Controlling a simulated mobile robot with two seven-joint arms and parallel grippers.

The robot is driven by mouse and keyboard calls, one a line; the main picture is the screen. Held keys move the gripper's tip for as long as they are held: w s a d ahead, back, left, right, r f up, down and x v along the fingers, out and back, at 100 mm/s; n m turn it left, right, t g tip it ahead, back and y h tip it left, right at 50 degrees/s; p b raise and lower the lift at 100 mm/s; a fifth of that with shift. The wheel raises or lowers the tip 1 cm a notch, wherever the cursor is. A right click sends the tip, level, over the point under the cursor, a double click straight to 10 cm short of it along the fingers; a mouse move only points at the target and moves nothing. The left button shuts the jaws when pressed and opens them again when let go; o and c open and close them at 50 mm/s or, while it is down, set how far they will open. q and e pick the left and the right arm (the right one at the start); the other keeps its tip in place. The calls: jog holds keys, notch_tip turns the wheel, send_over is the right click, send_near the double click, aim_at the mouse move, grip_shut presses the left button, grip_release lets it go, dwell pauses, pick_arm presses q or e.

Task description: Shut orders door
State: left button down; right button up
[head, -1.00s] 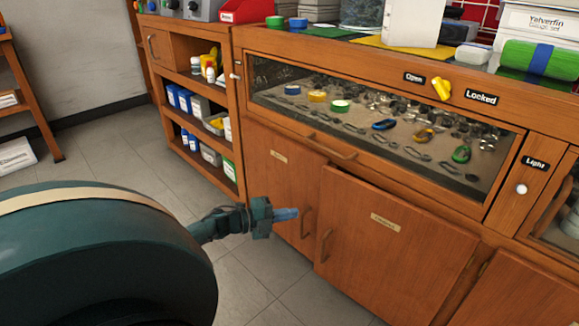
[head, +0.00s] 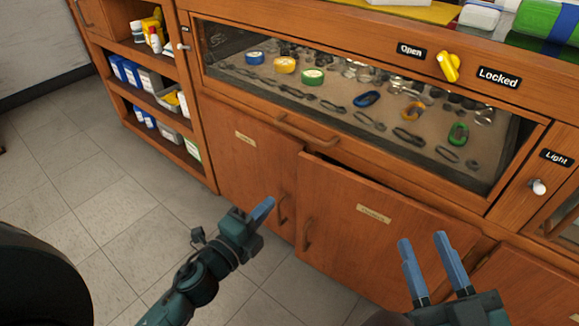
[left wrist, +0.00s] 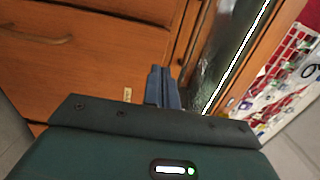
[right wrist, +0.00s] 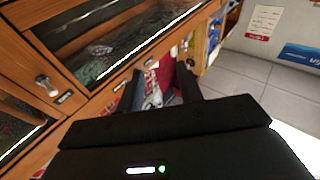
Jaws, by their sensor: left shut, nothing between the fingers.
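Two wooden cabinet doors sit side by side under the glass display case, each with a small label too blurred to read, so I cannot tell which is the orders door. The right door (head: 350,245) stands slightly ajar, with a dark gap along its top edge. The left door (head: 245,165) looks flush. My left gripper (head: 263,211) is shut and empty, in front of the left door near its handle (head: 283,208); its fingers show together in the left wrist view (left wrist: 162,88). My right gripper (head: 426,250) is open and empty, in front of the right door; its fingers are apart in the right wrist view (right wrist: 160,90).
The glass-fronted display case (head: 350,105) holds several small tools. A yellow knob (head: 448,66) sits between "Open" and "Locked" labels, and a light switch (head: 538,187) is at the right. Open shelves (head: 155,95) stand at the left. The tiled floor (head: 90,200) there is clear.

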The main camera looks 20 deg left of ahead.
aim_at(306, 164)
pick_arm(q)
jog(key=x, duration=1.1)
jog(key=shift+w+d+b, duration=0.2)
jog(key=shift+w+b, duration=0.1)
jog(key=shift+b, duration=0.1)
jog(key=shift+w+d, duration=0.15)
jog(key=shift+w, duration=0.5)
pick_arm(e)
jog(key=shift+w+r+n+t+y, duration=0.1)
jog(key=shift+r+n+t+y, duration=0.25)
jog(key=shift+r, duration=0.25)
jog(key=shift+d, duration=0.1)
